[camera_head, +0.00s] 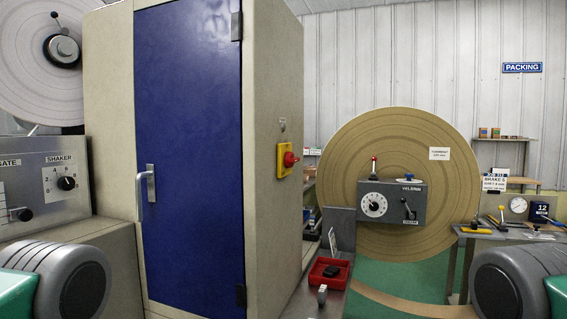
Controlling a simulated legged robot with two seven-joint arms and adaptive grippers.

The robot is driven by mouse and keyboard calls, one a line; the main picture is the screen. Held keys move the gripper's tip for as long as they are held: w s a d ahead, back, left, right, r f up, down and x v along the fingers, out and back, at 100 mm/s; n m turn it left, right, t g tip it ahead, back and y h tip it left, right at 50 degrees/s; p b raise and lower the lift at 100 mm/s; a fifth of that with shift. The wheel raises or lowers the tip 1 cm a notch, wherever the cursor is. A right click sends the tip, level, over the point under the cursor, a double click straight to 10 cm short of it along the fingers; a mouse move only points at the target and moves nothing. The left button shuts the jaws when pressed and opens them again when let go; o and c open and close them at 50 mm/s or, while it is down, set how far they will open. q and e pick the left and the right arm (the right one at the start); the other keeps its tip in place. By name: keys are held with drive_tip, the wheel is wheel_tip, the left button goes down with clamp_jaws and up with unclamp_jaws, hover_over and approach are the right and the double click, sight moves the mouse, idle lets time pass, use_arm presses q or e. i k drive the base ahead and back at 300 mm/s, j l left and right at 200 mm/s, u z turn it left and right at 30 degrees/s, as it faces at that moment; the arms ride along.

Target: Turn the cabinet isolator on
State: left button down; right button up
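The cabinet (272,70) stands left of centre, with a blue door (195,120) shut in its front and a metal handle (147,188) on the door's left side. The isolator is a red rotary knob (289,159) on a yellow plate (283,172), mounted on the cabinet's right side face. Its exact position cannot be read at this angle. A small grey fitting sits above it. Neither of my grippers is in view. Grey and green parts of my arms show at the lower left and lower right corners, well apart from the isolator.
A grey bench (300,300) with a red tray (318,278) stands beside the cabinet's right side. Behind are a large brown roll (385,135) and a grey control box (432,203). A tool table (480,233) is at right. Shaker controls (45,165) are at left.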

sight(289, 158)
drive_tip(key=i+l+u, duration=0.1)
drive_tip(key=u, duration=0.35)
drive_tip(key=l+u, duration=0.1)
drive_tip(key=u, duration=0.35)
drive_tip(key=i+l+u, duration=0.1)
drive_tip(key=u, duration=0.3)
drive_tip(key=l+u, duration=0.25)
drive_tip(key=l, duration=0.45)
drive_tip(key=l+u, duration=0.3)
drive_tip(key=l, duration=0.4)
drive_tip(key=l+u, duration=0.25)
drive_tip(key=l, duration=0.45)
drive_tip(key=k+l+u, duration=0.25)
drive_tip(key=l, duration=0.4)
drive_tip(key=i, duration=0.1)
